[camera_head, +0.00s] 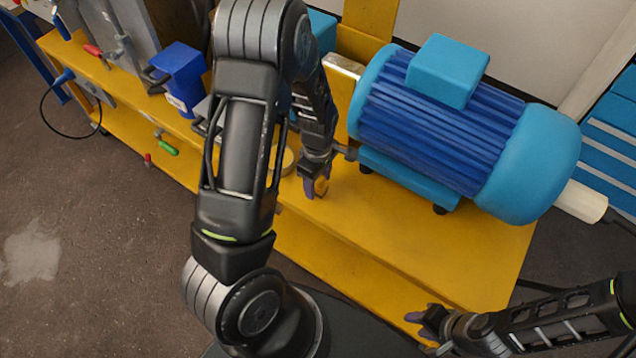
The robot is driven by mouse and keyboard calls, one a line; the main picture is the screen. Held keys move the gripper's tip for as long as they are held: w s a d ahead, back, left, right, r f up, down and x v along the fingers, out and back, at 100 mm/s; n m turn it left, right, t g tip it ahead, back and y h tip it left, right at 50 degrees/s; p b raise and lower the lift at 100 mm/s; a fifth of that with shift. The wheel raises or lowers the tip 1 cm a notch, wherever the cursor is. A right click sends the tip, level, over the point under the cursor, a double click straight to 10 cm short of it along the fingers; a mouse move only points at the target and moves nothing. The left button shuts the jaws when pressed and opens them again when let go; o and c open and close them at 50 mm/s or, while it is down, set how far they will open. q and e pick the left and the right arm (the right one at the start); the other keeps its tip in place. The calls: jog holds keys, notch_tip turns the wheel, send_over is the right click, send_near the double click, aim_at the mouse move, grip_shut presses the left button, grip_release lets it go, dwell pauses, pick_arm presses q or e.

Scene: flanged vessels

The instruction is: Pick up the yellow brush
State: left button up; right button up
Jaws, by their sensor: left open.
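My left gripper (316,188) points down at the yellow bench, left of the blue motor. Its jaws are open, with dark purple fingertips. A small yellow-orange piece (322,186) shows between or just behind the fingers. It may be the yellow brush, but it is too small and too covered to be sure. I cannot tell whether the fingers touch it. My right gripper (421,325) is at the lower right, over the bench's front edge, with its fingertips apart and nothing visible between them. My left arm hides part of the bench.
The large blue motor (450,125) stands on the yellow bench (390,235), close right of my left gripper. A round yellowish disc (288,161) lies left of it. The bench front is clear.

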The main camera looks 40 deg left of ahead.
pick_arm(q)
jog(key=shift+f, duration=0.45)
jog(key=shift+c, duration=0.6)
grip_shut()
